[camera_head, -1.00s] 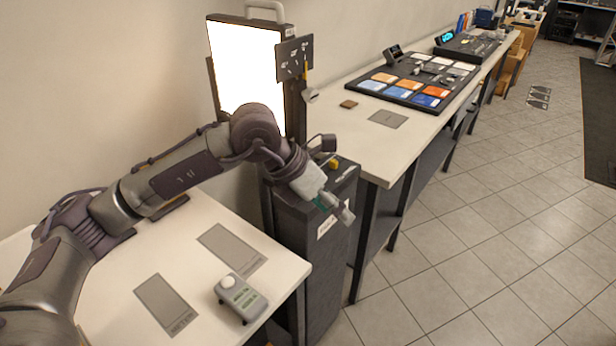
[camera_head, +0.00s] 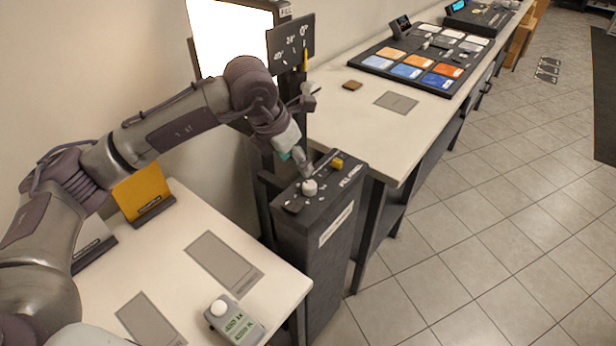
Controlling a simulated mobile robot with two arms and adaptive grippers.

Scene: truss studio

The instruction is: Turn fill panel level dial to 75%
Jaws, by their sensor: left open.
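The fill panel (camera_head: 228,35) is a bright white lit panel at the upper left. A dark pedestal (camera_head: 335,245) stands in front of it with lettering on its top and a white label on its front. The level dial is a small white knob (camera_head: 310,188) on the pedestal top, with small marks around it. A yellow switch (camera_head: 337,164) sits behind it to the right. My left gripper (camera_head: 308,171) is open, pointing down just behind and above the knob. I cannot tell whether it touches the knob, or where the knob points. My right gripper is not in view.
A plate with angle markings (camera_head: 291,44) hangs beside the panel. The near white table (camera_head: 185,265) holds grey mats, a light meter (camera_head: 234,322) and a yellow card (camera_head: 143,188). The long table (camera_head: 340,115) carries a tray of colour swatches (camera_head: 410,65). Tiled floor is open at right.

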